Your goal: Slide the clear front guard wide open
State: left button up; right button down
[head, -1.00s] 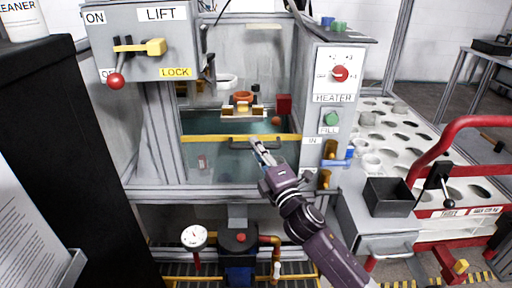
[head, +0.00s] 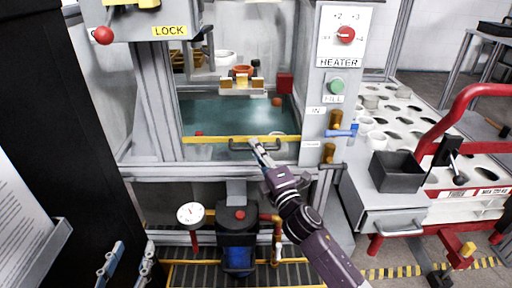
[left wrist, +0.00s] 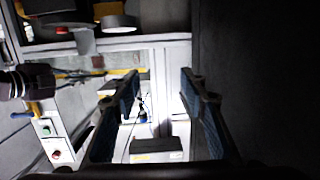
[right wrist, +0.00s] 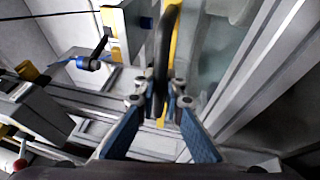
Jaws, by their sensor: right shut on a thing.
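The clear front guard (head: 208,139) shows as a yellow top edge across the front of the tank opening, with a dark handle (head: 238,147) at its middle. Its clear panel is hard to make out; the yellow edge sits a little above the grey front ledge. My right gripper (head: 258,150) is shut on the handle. In the right wrist view the dark handle (right wrist: 166,50) runs up between the fingertips. My left gripper (head: 128,260) is low at the left, away from the guard. In the left wrist view (left wrist: 161,80) its fingers are wide apart and empty.
The tank water (head: 225,113) and a small carriage (head: 242,86) lie behind the guard. The heater panel (head: 341,38) and taps (head: 331,152) stand to the right. The lock box (head: 135,25) is at upper left. A gauge (head: 190,215) and a blue pump (head: 238,245) sit below.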

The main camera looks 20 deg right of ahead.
aim_at(256, 169)
notch_tip(256, 169, down, 2)
jog(key=shift+f+b, duration=0.15)
jog(key=shift+b, duration=0.45)
jog(key=shift+f+b, duration=0.6)
jog(key=shift+f, duration=0.25)
pick_arm(q)
notch_tip(256, 169, up, 14)
jog(key=s+d+t+h, duration=0.1)
jog(key=s+t+h, duration=0.1)
jog(key=t, duration=0.5)
jog(key=shift+s+d+h, duration=0.15)
jog(key=shift+h, duration=0.15)
jog(key=shift+r, duration=0.1)
pick_arm(e)
jog(key=c, duration=2)
grip_release()
jog(key=shift+s, duration=0.1)
jog(key=v, duration=1.2)
